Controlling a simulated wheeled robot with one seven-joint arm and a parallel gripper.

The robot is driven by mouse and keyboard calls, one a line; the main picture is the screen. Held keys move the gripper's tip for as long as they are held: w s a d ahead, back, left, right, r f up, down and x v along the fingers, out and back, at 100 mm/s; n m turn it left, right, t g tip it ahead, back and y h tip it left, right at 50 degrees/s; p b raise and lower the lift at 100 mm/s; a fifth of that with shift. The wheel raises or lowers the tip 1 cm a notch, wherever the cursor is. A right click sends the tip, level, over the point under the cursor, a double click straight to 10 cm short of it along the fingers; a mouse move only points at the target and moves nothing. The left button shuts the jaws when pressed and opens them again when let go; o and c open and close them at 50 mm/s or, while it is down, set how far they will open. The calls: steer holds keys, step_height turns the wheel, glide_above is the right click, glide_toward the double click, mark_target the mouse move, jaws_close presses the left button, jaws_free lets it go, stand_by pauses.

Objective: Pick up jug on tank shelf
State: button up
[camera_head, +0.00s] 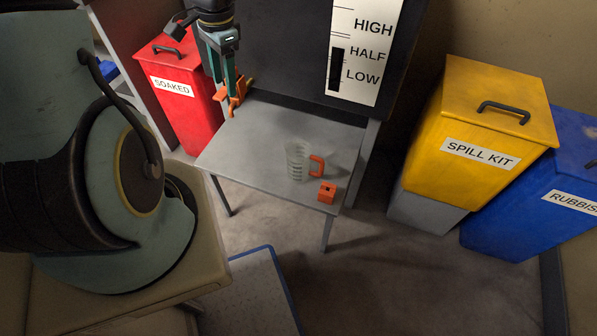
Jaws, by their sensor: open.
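A clear jug (297,160) with dark marks on its side and an orange handle stands upright on the grey tank shelf (255,135). The handle points to the right. My gripper (239,95), with teal fingers and orange tips, hangs down over the back left part of the shelf, left of and behind the jug. It is open and apart from the jug, with nothing seen between its fingers.
A small orange block (327,192) lies on the shelf's front right corner, close to the jug. A dark tank with a level gauge (356,50) rises behind. A red SOAKED bin (180,100) stands left; yellow SPILL KIT (480,110) and blue RUBBISH (530,200) bins stand right.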

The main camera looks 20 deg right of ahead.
steer(key=s+d+f+m+b, duration=0.2)
steer(key=d+f+m+b, duration=0.45)
steer(key=f, duration=0.65)
steer(key=m+b, duration=0.4)
steer(key=m, duration=0.4)
glide_toward(320, 161)
steer(key=shift+h, duration=0.4)
steer(key=f, duration=0.5)
steer(key=shift+w+a+f, duration=0.15)
steer(key=shift+w+a, duration=0.1)
steer(key=shift+a, duration=0.15)
steer(key=shift+m, duration=0.25)
step_height(320, 161, down, 4)
steer(key=shift+s+d+f, duration=0.1)
steer(key=shift+f, duration=0.15)
steer(key=shift+d+f+b, duration=0.2)
steer(key=shift+f+b, duration=0.05)
steer(key=shift+f, duration=1.2)
steer(key=shift+d+f+b, duration=0.2)
steer(key=shift+f, duration=1.25)
steer(key=shift+c, duration=0.2)
jaws_close()
